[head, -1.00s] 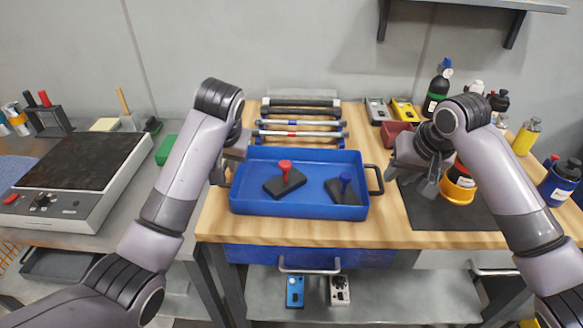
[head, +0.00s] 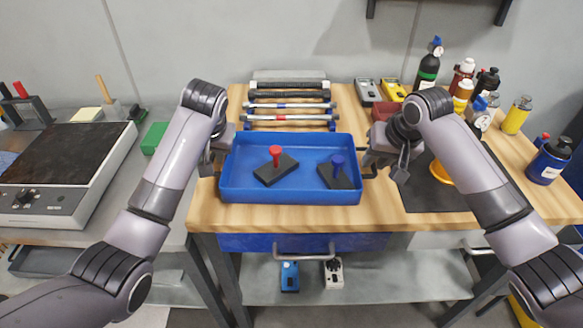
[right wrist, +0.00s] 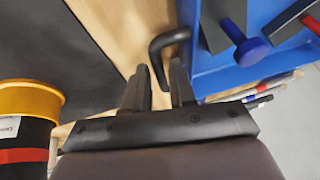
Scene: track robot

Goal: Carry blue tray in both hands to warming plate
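The blue tray (head: 290,196) sits on the wooden workbench. It holds a black block with a red knob (head: 276,168) and another with a blue knob (head: 338,172). The warming plate (head: 62,165), a grey unit with a dark top, stands on the left bench. My left gripper (head: 211,160) is at the tray's left end; its fingers and that handle are mostly hidden. My right gripper (head: 383,163) is at the tray's right end. In the right wrist view its fingers (right wrist: 158,82) are apart, with the black right handle (right wrist: 168,42) at the gap between them.
Several bars lie on a rack (head: 290,105) behind the tray. A dark mat (head: 430,190), a yellow ring and several bottles (head: 428,68) are on the right. A green block (head: 154,138) lies beside the warming plate. A gap separates the two benches.

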